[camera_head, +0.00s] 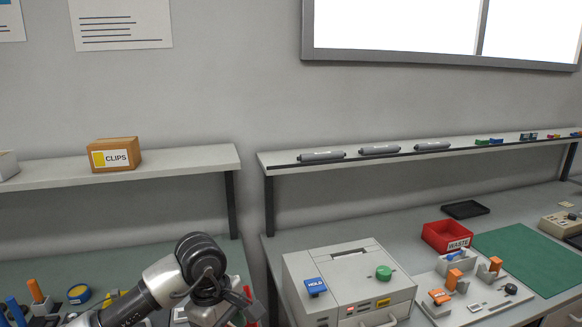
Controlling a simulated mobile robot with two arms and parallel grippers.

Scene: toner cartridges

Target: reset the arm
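My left arm (160,280) comes in from the lower left and bends at a dark, rounded joint in front of the gap between the two benches. My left gripper (236,303) is dark and points down toward the bottom edge, left of the grey machine. Its fingertips are not clear, so I cannot tell whether it is open or shut. A small red thing (248,294) shows right beside it; I cannot tell if they touch. My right gripper is not in view.
A grey machine (335,270) with blue HOLD and green parts stands on the right bench. Beside it are a white fixture plate (468,303), a red WASTE bin (437,238) and a green mat (530,255). Toner cartridges (380,150) lie on the shelf above. Tools crowd the left bench.

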